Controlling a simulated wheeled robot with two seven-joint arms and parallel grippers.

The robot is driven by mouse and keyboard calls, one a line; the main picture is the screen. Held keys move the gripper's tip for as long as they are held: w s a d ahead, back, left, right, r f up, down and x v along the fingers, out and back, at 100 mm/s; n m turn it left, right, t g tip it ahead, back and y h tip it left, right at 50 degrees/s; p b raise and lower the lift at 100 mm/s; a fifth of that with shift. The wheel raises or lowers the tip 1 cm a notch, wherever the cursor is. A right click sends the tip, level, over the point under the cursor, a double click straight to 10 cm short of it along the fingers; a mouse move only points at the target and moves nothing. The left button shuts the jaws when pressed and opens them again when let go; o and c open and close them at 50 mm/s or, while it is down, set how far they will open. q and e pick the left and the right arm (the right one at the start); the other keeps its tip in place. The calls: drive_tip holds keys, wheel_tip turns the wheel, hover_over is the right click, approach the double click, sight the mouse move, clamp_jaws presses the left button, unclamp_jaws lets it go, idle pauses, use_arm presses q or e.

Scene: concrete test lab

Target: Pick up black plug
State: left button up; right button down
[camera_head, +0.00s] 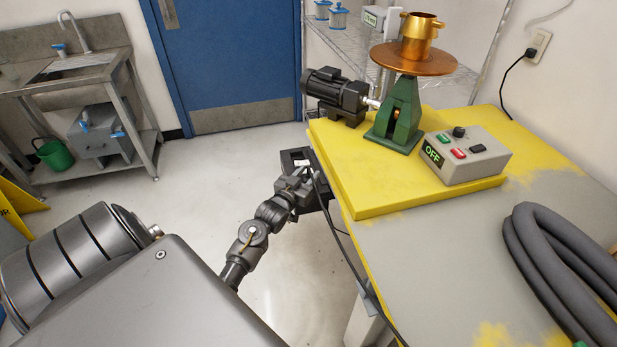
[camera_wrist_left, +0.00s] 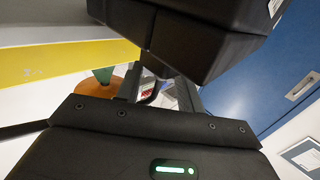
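A black plug (camera_head: 530,53) sits in the wall outlet at the upper right of the head view, with its black cord running down behind the table. My left gripper (camera_head: 295,180) is low beside the table's left edge, far from that plug. My right gripper is out of view.
A yellow-and-grey table (camera_head: 440,240) fills the right side. It carries a control box (camera_head: 468,157) reading OFF, a motor-driven turntable (camera_head: 414,60) and a thick grey hose (camera_head: 565,265). A black cable (camera_head: 350,265) hangs along its left edge. Floor is clear toward the blue door (camera_head: 230,50).

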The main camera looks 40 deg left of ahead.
use_arm(q)
drive_tip(key=shift+w, duration=0.45)
drive_tip(key=shift+s, duration=0.1)
clamp_jaws()
drive_tip(key=shift+r, duration=0.1)
